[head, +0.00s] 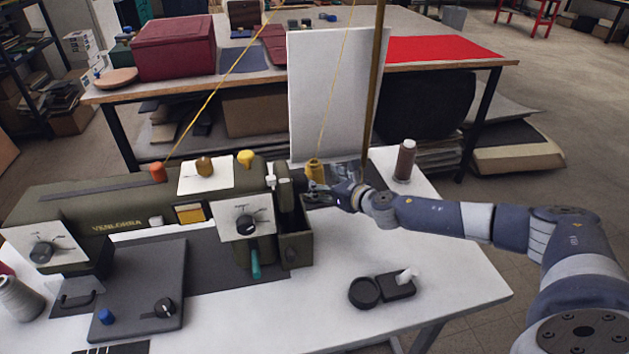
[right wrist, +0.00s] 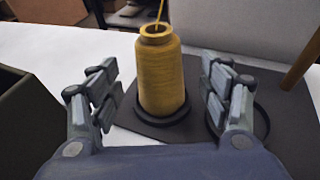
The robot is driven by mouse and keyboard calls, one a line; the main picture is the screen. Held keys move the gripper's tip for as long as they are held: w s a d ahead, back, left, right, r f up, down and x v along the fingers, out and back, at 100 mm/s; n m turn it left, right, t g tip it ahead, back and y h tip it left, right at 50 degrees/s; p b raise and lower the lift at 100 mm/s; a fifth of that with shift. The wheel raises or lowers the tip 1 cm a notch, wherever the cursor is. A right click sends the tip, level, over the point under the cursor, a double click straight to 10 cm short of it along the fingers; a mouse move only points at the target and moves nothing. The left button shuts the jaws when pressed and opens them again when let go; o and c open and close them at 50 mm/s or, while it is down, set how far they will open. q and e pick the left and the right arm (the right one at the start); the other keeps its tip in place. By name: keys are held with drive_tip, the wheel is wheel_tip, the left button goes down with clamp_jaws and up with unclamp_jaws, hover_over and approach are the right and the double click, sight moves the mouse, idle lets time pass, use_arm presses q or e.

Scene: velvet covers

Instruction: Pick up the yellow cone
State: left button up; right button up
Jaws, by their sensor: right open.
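The yellow cone (head: 315,170) is a spool of yellow thread standing upright behind the sewing machine's right end. In the right wrist view the cone (right wrist: 161,78) stands on a dark base, with thread rising from its top. My right gripper (head: 322,194) is in front of the cone; its lower part is hidden in the head view. In the right wrist view the gripper (right wrist: 160,98) is open, with one finger on each side of the cone and gaps between. My left gripper is not in view.
The olive sewing machine (head: 120,215) fills the left of the white table (head: 440,250). A brown thread cone (head: 405,160) stands right of my gripper. A thin pole (head: 375,85) and a white panel (head: 328,90) rise behind. A dark dish (head: 364,292) lies in front.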

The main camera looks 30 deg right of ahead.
sight(320, 178)
drive_tip(key=shift+x, duration=2.15)
drive_tip(key=shift+c, duration=0.3)
drive_tip(key=shift+r, duration=0.1)
drive_tip(key=c, duration=1.1)
